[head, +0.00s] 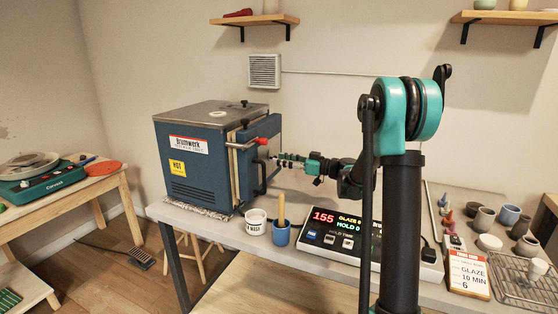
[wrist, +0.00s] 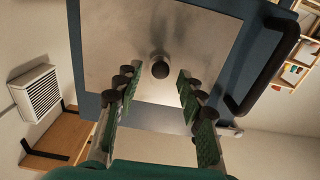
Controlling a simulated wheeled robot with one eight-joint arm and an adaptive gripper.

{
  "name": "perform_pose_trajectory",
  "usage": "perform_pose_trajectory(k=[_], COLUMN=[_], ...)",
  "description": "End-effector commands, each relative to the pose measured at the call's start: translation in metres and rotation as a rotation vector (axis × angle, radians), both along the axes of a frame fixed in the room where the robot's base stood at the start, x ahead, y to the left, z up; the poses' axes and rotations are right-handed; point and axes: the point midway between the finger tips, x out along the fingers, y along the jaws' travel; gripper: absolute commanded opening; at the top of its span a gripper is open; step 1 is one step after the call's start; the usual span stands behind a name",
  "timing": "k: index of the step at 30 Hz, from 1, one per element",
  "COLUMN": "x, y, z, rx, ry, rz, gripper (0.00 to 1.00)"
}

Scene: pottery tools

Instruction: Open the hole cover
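A blue kiln (head: 178,140) stands on the left end of the bench. Its front has a bright metal plate (wrist: 110,35) with a dark round knob (wrist: 160,69) in the middle, likely the hole cover; it sits against the plate. The head view does not show this knob clearly. My gripper (head: 280,160) is level in front of the kiln's front. In the wrist view my gripper (wrist: 156,84) is open and empty, its green-padded fingers spread either side of the line to the knob. The knob appears ahead of the fingertips, with no visible contact.
A black door handle (wrist: 268,70) stands out beside the plate, and a red-ended latch (head: 246,143) sits higher up. A white cup (head: 256,227), a blue cup (head: 281,237) and a controller (head: 330,232) reading 155 are on the bench below my arm.

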Motion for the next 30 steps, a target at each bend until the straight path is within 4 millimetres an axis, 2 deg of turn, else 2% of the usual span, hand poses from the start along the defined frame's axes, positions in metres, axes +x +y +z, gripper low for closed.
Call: perform_pose_trajectory(k=[6, 15, 24, 30], x=[0.006, 0.006, 0.006, 0.006], y=[0.015, 0.015, 0.015, 0.015], z=[0.000, 0.000, 0.000, 0.000], rx=[0.000, 0.000, 0.000, 0.001], ry=[0.000, 0.000, 0.000, 0.003], rz=[0.001, -0.001, -0.001, -0.001], gripper=[0.39, 0.38, 0.01, 0.00])
